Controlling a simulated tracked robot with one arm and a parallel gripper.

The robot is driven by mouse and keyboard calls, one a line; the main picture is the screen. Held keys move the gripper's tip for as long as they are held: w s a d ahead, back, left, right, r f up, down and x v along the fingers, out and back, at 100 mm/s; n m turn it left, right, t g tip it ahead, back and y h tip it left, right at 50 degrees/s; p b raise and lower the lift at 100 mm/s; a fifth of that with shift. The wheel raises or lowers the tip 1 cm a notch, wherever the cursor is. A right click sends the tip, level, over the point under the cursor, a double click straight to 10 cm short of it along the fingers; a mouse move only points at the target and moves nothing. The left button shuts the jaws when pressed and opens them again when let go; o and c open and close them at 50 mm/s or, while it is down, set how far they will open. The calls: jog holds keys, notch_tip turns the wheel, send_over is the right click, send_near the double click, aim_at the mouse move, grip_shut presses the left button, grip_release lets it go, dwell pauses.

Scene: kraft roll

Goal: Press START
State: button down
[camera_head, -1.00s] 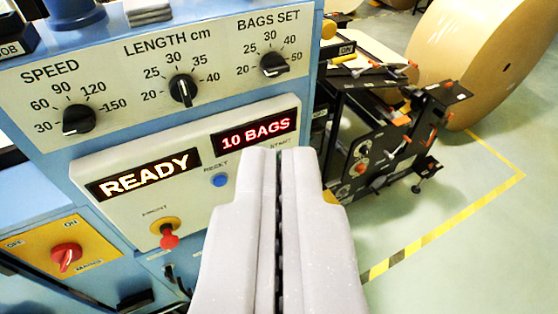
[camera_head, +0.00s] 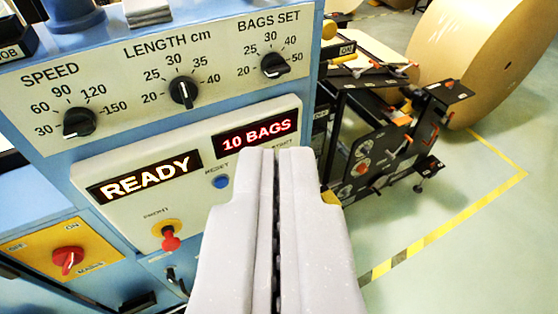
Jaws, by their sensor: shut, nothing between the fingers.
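The control panel (camera_head: 120,215) is a pale plate on a blue machine, with a display reading READY (camera_head: 145,177) and another reading 10 BAGS (camera_head: 257,136). My gripper (camera_head: 269,152) is shut and empty, its tips over the panel's right part, just below the 10 BAGS display. The START label is only partly visible beside the tips, and the START button itself is hidden behind my fingers. I cannot tell whether the tips touch it. The blue RESET button (camera_head: 221,181) is left of the fingers. A red knob on a yellow base (camera_head: 169,236) is at the panel's lower left.
Above are the SPEED (camera_head: 79,122), LENGTH (camera_head: 184,92) and BAGS SET (camera_head: 273,65) dials. A red MAINS switch (camera_head: 68,259) is at lower left. A black roll stand (camera_head: 375,140) and a large kraft roll (camera_head: 480,55) stand at right. The green floor there is open.

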jog(key=w+a+f+m, duration=0.1)
jog(key=w+f+m, duration=0.6)
jog(key=w+f, duration=1.1)
jog(key=w+d+f+m+h, duration=0.1)
jog(key=w+d+f+m, duration=0.1)
jog(key=f, duration=0.5)
jog(key=w+d+f+m+h, duration=0.2)
jog(key=f+m, duration=0.1)
jog(key=f, duration=0.4)
jog(key=w+d+f+m+h, duration=0.1)
jog(key=w+d+f+m, duration=0.2)
jog(key=f, duration=0.4)
jog(key=shift+f+g+h, duration=0.4)
jog(key=shift+p, duration=0.35)
jog(key=w+a+p, duration=0.4)
jog(key=w+p, duration=0.3)
jog(key=p, duration=0.1)
jog(key=shift+w, duration=0.4)
